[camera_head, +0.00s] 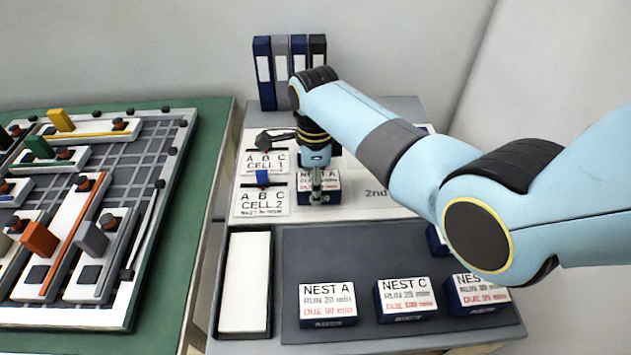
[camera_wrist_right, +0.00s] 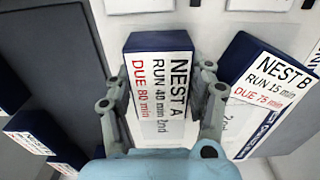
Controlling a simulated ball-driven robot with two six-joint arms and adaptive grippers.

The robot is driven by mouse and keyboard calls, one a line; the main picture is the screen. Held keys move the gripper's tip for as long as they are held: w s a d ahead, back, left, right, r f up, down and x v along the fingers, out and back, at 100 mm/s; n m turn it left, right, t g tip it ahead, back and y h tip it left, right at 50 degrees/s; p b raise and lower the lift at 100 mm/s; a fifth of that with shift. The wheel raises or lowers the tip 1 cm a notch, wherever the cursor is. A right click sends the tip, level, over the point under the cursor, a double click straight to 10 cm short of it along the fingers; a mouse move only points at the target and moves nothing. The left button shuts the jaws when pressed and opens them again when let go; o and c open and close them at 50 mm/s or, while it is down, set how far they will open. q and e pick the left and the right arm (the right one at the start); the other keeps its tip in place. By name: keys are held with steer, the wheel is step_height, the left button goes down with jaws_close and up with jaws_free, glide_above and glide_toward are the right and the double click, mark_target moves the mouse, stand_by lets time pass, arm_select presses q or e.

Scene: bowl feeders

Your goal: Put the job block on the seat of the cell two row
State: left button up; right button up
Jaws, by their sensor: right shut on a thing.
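My right gripper (camera_head: 318,196) is shut on a dark blue block with a white label (camera_head: 333,184). In the right wrist view the held block (camera_wrist_right: 160,90) reads NEST A, RUN 40 min, DUE 80 min, with the gripper's fingers (camera_wrist_right: 162,95) on both sides. The block is at the row of the CELL 2 card (camera_head: 262,205), just right of that card. I cannot tell whether it touches the white board (camera_head: 410,207) below. The "2nd" print shows to its right. My left gripper is not in view.
A NEST B block (camera_wrist_right: 262,85) lies close by in the right wrist view. Several labelled blocks, including another NEST A (camera_head: 327,303) and NEST C (camera_head: 406,298), stand on a dark tray (camera_head: 330,255). The CELL 1 card (camera_head: 265,162) lies behind. Binders (camera_head: 265,75) stand at the back.

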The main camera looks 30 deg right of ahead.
steer(key=shift+f, duration=0.1)
steer(key=o, duration=1.2)
steer(key=shift+f, duration=0.1)
steer(key=shift+o, duration=0.2)
step_height(320, 180, up, 12)
steer(key=p, duration=0.1)
steer(key=shift+r, duration=0.2)
